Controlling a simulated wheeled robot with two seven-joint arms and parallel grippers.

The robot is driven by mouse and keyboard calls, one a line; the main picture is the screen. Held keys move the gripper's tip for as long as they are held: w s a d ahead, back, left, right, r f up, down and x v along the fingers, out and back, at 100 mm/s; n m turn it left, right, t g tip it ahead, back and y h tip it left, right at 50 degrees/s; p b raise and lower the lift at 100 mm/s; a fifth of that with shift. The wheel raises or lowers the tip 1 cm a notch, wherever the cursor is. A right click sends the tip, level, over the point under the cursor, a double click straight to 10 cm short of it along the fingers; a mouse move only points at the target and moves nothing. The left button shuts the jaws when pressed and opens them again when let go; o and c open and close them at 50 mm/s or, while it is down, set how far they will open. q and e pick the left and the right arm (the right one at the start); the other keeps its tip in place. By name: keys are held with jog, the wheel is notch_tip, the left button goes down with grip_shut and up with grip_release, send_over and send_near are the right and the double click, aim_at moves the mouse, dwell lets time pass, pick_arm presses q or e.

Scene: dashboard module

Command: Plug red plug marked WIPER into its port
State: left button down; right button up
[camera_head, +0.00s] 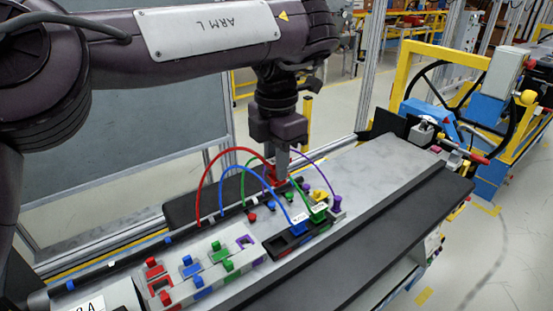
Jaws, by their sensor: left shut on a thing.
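My left gripper (283,166) points down over the dashboard module, behind the row of plugs. It is shut on a red plug (274,177), which is partly hidden by the fingers. A red cable (206,165) arcs from this plug leftward down to the rear of the module. I cannot read a WIPER label on the plug. A black port block (283,252) sits in front, with dark openings at its left part. A blue plug (299,226) and a green plug (319,212), each with a white tag, stand at this block. My right gripper is not in view.
Blue, green and purple cables arc close around the gripper. Several coloured connectors, including a red one (154,267), sit on the grey panel at front left. A yellow-framed cart (436,53) stands beyond.

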pick_arm(q)
notch_tip(320, 180, down, 4)
jog(key=shift+r+b, duration=0.1)
jog(key=shift+b, duration=0.5)
notch_tip(320, 180, down, 6)
jog(key=shift+r+b, duration=0.1)
jog(key=shift+b, duration=0.65)
jog(key=s+a+p, duration=0.2)
jog(key=s+a, duration=0.4)
jog(key=a, duration=0.6)
jog(key=s+a+p, duration=0.2)
jog(key=s+a, duration=0.4)
jog(key=a, duration=0.5)
jog(key=shift+s+a+p, duration=0.25)
jog(key=shift+a+p, duration=0.05)
jog(key=shift+a, duration=0.05)
